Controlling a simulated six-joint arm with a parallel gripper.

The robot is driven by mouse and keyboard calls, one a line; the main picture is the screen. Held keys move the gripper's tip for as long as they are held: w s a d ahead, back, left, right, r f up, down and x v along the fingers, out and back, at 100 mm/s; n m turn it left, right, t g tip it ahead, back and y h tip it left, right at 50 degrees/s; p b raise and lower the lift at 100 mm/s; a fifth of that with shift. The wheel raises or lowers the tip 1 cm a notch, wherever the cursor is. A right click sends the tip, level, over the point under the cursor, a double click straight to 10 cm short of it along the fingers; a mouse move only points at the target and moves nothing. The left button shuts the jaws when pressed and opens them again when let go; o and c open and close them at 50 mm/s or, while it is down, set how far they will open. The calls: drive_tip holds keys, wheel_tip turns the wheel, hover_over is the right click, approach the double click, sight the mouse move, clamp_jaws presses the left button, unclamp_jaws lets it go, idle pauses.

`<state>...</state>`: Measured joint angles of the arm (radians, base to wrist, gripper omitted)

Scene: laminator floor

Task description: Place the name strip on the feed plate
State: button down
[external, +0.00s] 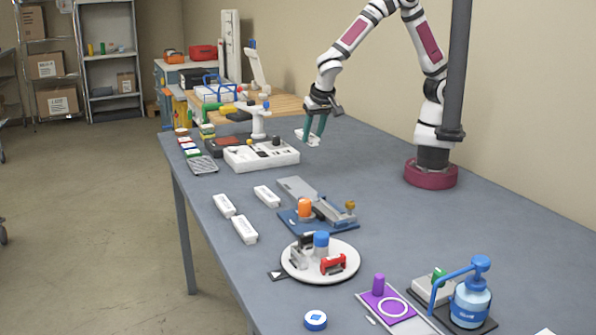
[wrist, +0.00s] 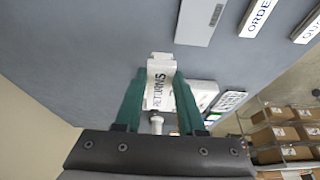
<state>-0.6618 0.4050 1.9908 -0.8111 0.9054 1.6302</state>
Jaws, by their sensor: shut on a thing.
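My gripper (external: 316,128) has green fingers and is shut on a white name strip (external: 306,138), held above the table near the middle. In the wrist view the strip (wrist: 159,88) reads "RETURNS" and lies between the fingertips of the gripper (wrist: 152,95). The grey feed plate (external: 293,186) appears to be the flat plate joined to a blue-based device (external: 318,219) with an orange knob. It lies nearer the camera than my gripper, and a bare grey plate (wrist: 200,18) shows at the top of the wrist view. The strip is apart from it.
Several other white labelled strips (external: 244,229) lie left of the feed plate. A white tray (external: 262,157) with a small post stands left of my gripper. A round white plate (external: 320,275) with small items and a blue pump bottle (external: 470,303) are nearer.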

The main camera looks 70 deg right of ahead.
hover_over(304, 193)
drive_tip(key=f, duration=0.4)
drive_tip(key=s+f, duration=0.1)
drive_tip(key=f, duration=0.1)
drive_tip(key=shift+a+f, duration=0.2)
drive_tip(key=shift+f, duration=0.1)
drive_tip(key=f, duration=0.3)
drive_tip(key=shift+a+f, duration=0.2)
drive_tip(key=shift+f, duration=0.4)
drive_tip(key=shift+f, duration=0.15)
drive_tip(key=c, duration=0.5)
unclamp_jaws()
drive_tip(key=v, duration=1.2)
drive_tip(key=d+r+g, duration=0.1)
drive_tip(key=d+r, duration=0.2)
drive_tip(key=d, duration=0.4)
drive_tip(key=d+r+g, duration=0.1)
drive_tip(key=d+r, duration=0.3)
drive_tip(key=d, duration=0.2)
drive_tip(key=s+d+r+n+g+y, duration=0.1)
drive_tip(key=s+d+n+y, duration=0.2)
drive_tip(key=s+d, duration=1)
drive_tip(key=s+y, duration=0.2)
drive_tip(key=s, duration=0.1)
drive_tip(key=shift+d+r+g, duration=0.3)
drive_tip(key=shift+r, duration=0.1)
